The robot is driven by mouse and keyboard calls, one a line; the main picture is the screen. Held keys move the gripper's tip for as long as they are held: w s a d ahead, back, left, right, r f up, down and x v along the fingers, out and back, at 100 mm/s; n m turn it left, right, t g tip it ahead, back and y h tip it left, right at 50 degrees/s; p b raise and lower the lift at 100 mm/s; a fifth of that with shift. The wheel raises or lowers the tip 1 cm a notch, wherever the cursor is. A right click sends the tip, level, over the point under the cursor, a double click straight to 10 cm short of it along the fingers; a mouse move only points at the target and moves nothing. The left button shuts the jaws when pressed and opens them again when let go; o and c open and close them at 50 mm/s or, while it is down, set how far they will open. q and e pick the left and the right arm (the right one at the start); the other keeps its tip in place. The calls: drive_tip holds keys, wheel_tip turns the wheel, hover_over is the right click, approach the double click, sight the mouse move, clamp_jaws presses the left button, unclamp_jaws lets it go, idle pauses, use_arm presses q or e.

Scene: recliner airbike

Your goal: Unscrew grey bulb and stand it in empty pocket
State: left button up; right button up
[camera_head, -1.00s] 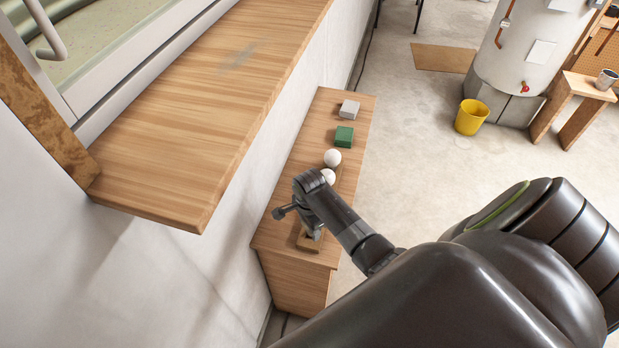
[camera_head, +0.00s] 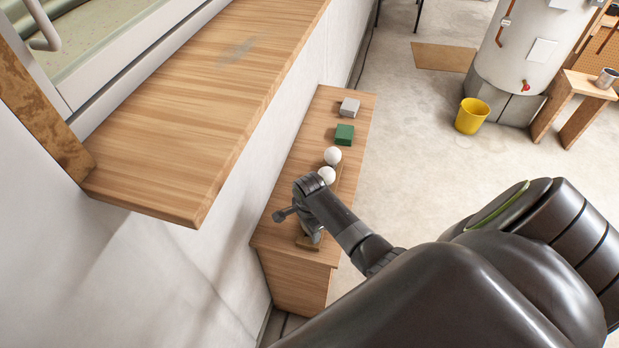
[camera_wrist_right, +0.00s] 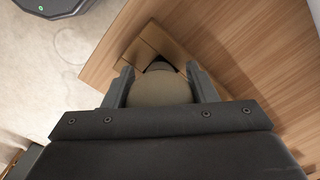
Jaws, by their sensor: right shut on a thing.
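My right gripper (camera_wrist_right: 160,76) is shut on the grey bulb (camera_wrist_right: 160,88), with one finger on each side of its rounded top. In the head view my right gripper (camera_head: 309,230) is low over the near end of the bench, and its wrist hides the bulb. A narrow wooden rack (camera_head: 304,243) sticks out beneath the gripper. The rack also shows in the wrist view (camera_wrist_right: 148,44), with a dark gap just beyond the bulb. Two white bulbs (camera_head: 332,156) (camera_head: 327,175) stand in a row farther along. I cannot make out the empty pocket. My left gripper is out of view.
The rack sits on a wooden bench (camera_head: 300,268). A wide wooden ledge (camera_head: 190,130) overhangs to the left by the wall. A yellow bucket (camera_head: 471,116) stands on open floor.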

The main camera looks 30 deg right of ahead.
drive_tip(key=shift+f, duration=0.15)
drive_tip(key=o, duration=1)
wheel_tip(320, 180, up, 15)
drive_tip(key=shift+f+b, duration=0.1)
drive_tip(key=shift+b, duration=0.55)
drive_tip(key=shift+r+p, duration=1)
drive_tip(key=shift+r, duration=0.3)
